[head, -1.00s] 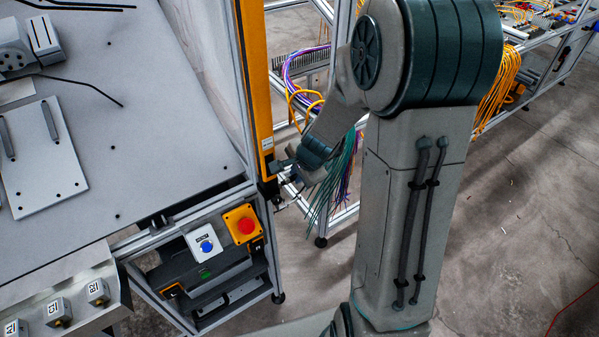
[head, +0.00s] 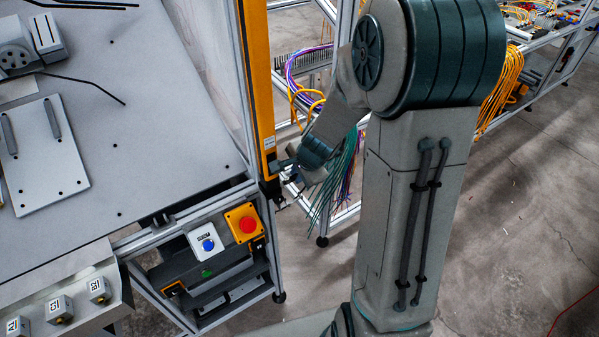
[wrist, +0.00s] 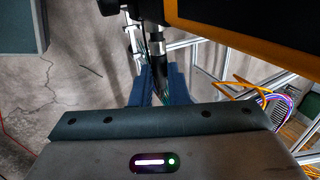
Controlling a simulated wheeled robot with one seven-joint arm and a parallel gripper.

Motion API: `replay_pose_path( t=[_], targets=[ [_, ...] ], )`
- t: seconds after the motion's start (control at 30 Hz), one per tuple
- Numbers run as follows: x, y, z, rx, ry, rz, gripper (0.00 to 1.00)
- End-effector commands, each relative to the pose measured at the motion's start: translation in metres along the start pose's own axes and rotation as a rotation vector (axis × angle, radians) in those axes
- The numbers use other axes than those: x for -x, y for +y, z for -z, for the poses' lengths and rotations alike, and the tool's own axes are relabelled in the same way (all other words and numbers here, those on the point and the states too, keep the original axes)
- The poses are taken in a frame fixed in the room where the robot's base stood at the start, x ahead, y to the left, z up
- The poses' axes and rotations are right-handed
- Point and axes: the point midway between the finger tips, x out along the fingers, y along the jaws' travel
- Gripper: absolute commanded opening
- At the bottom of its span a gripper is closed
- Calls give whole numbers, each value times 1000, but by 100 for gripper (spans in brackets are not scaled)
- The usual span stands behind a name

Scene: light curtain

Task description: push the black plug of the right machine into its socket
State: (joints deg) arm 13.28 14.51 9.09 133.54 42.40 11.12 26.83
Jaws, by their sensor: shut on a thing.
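The right machine's yellow light curtain column (head: 256,85) stands just left of my arm in the head view. Its yellow-edged body (wrist: 245,35) fills the upper right of the wrist view. My gripper (wrist: 159,82) has its blue fingers shut around the black plug (wrist: 157,53), in line below a dark cylindrical connector with a metal ring (wrist: 155,34). I cannot tell whether the plug and socket are fully joined. In the head view my gripper (head: 281,166) is beside the column's lower end, and the plug is too small to make out.
A grey worktable (head: 150,130) lies left of the column. A red emergency button (head: 247,225) and a blue button (head: 208,245) sit below it. Purple and yellow cables (head: 300,75) hang on a frame behind my arm. Open floor (head: 520,200) lies to the right.

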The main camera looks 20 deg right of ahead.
Motion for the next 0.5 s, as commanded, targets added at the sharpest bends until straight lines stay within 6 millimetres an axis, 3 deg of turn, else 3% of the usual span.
replay_pose_path(
  t=[0.5],
  targets=[
    [0, 0, -6, 3, -2, 0, 0]
  ],
)
